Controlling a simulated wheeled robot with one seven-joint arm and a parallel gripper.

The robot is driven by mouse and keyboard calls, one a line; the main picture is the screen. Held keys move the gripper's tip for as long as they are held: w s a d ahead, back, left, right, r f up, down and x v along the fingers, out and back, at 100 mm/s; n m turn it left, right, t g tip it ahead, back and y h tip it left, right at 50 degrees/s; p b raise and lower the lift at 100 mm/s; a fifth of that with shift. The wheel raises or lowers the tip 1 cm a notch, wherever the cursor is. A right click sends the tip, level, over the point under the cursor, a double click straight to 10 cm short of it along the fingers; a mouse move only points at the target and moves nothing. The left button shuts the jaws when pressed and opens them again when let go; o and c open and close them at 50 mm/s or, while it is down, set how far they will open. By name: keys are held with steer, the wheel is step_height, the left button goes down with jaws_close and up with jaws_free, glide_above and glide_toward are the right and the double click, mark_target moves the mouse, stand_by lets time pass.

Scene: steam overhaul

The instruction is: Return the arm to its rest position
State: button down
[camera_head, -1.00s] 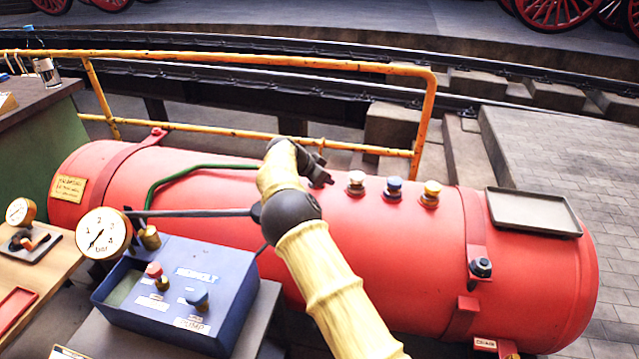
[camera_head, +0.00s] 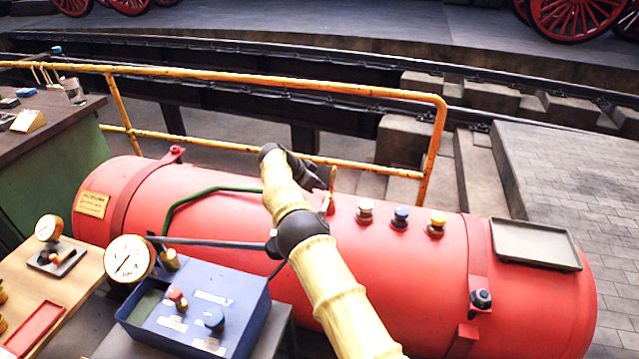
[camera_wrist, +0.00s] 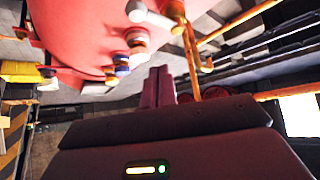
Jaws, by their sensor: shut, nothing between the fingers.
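My arm (camera_head: 340,290) is cream-coloured with dark joints and reaches out over a red tank (camera_head: 420,260). My gripper (camera_head: 316,182) is a dark shape at the far end of the arm, above the tank's back edge and left of its three knobs. In the wrist view my gripper's dark red fingers (camera_wrist: 158,88) are together with nothing between them. The tank (camera_wrist: 80,35) and its knobs (camera_wrist: 137,40) are at the upper left of that view.
A yellow railing (camera_head: 270,80) runs behind the tank. A blue control box (camera_head: 200,310) and a round gauge (camera_head: 128,258) stand at the front left. A grey tray (camera_head: 536,245) lies on the tank's right end. A thin orange-brown pipe (camera_wrist: 190,55) rises close by the fingers.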

steer(key=shift+a+r, duration=0.15)
stand_by(0.3)
steer(key=s+d+r+n+g+y, duration=0.1)
steer(key=s+d+r+n+y, duration=0.15)
steer(key=s+d, duration=0.4)
steer(key=s+d+r+n+g+y, duration=0.15)
steer(key=s+d+r, duration=0.25)
steer(key=d, duration=0.5)
steer(key=s+a+r+n+y, duration=0.2)
steer(key=s+n, duration=0.6)
steer(key=s, duration=2.4)
step_height(320, 180, up, 12)
steer(key=y+p, duration=0.1)
steer(key=p, duration=1.2)
steer(key=shift+s+t, duration=0.35)
